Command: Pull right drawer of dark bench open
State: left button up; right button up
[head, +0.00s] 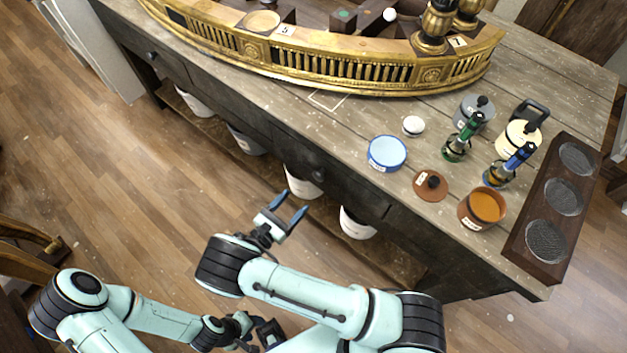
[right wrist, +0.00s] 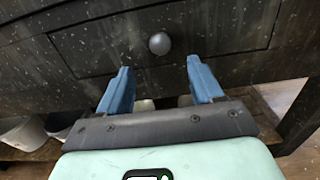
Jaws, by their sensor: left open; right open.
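The dark bench (head: 560,75) runs diagonally across the head view, with its drawer side facing me. Its right drawer (head: 345,192) looks closed and has a round knob (head: 318,175). In the right wrist view the drawer front (right wrist: 105,45) fills the upper part, with the grey knob (right wrist: 159,43) near the centre. My right gripper (head: 292,201) is open and empty, its blue fingers pointing at the drawer; in the right wrist view (right wrist: 158,65) the knob lies ahead, between the finger directions. My left gripper (head: 268,334) is open, low in the head view, away from the bench.
White buckets (head: 303,182) stand on the shelf below the drawers. A gilt console piece (head: 330,75), a blue bowl (head: 387,153), an orange pot (head: 482,207) and a dark tray (head: 530,268) are on the bench top. A wooden chair (head: 25,240) is at left.

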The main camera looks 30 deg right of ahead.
aim_at(316, 178)
pick_arm(q)
jog(key=shift+w+r+p, duration=0.5)
jog(key=shift+r+p, duration=0.05)
jog(key=shift+r, duration=0.15)
pick_arm(e)
jog(key=x, duration=0.9)
jog(key=shift+w+d, duration=0.2)
jog(key=shift+d, duration=0.15)
